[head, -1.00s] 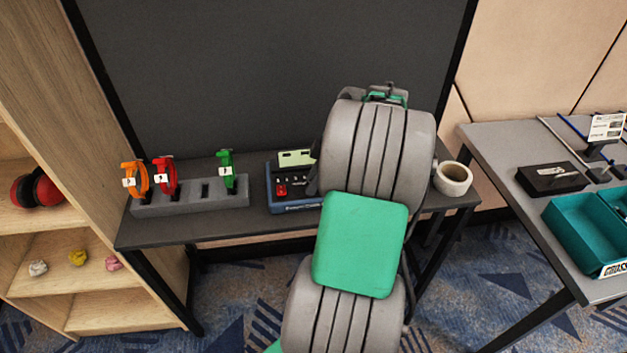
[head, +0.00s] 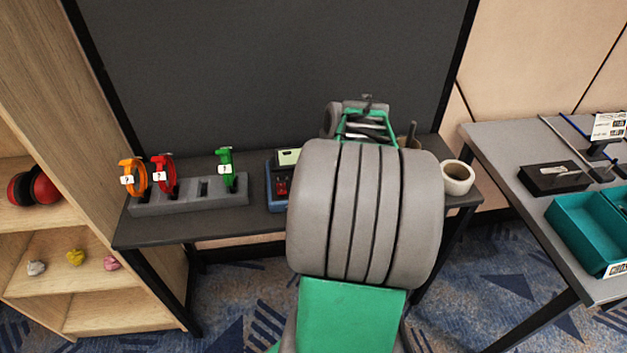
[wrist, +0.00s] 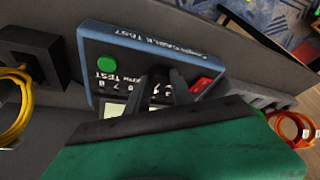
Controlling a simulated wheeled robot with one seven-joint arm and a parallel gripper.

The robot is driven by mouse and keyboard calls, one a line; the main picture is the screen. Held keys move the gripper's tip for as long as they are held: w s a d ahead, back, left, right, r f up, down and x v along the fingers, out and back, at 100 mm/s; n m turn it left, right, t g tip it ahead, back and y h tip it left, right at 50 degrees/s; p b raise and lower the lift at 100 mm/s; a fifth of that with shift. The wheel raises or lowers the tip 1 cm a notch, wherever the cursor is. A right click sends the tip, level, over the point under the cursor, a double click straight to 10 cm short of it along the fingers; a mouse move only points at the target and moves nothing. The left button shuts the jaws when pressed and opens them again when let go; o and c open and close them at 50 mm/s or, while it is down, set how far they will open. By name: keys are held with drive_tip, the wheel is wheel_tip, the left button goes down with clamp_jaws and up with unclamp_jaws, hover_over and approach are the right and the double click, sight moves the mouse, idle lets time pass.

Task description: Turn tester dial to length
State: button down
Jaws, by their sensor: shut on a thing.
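The tester is a blue-edged box with a dark face (wrist: 125,50); it shows in the wrist view with a green button, a red part and a pale display. In the head view my arm covers most of the tester (head: 270,190). The dark dial (wrist: 158,71) is between the tips of my gripper (wrist: 160,82), which is shut on it. The fingers hide much of the dial, so I cannot read its setting. My gripper's fingers are hidden behind my arm in the head view.
A grey rack (head: 190,195) with orange, red and green cable coils stands left of the tester. A white cup-like ring (head: 457,178) is at the table's right end. A black block (wrist: 35,60) with a yellow coil lies beside the tester in the wrist view.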

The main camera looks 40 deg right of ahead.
drive_tip(key=shift+a+m+g+h, duration=0.15)
drive_tip(key=shift+m+h, duration=0.25)
drive_tip(key=shift+m, duration=0.7)
drive_tip(key=shift+m+g+h, duration=0.15)
drive_tip(key=shift+m+h, duration=0.25)
drive_tip(key=shift+m, duration=0.7)
drive_tip(key=c, duration=1.1)
unclamp_jaws()
drive_tip(key=v, duration=0.7)
drive_tip(key=shift+s+a+r+p, duration=0.1)
drive_tip(key=shift+r+p, duration=0.25)
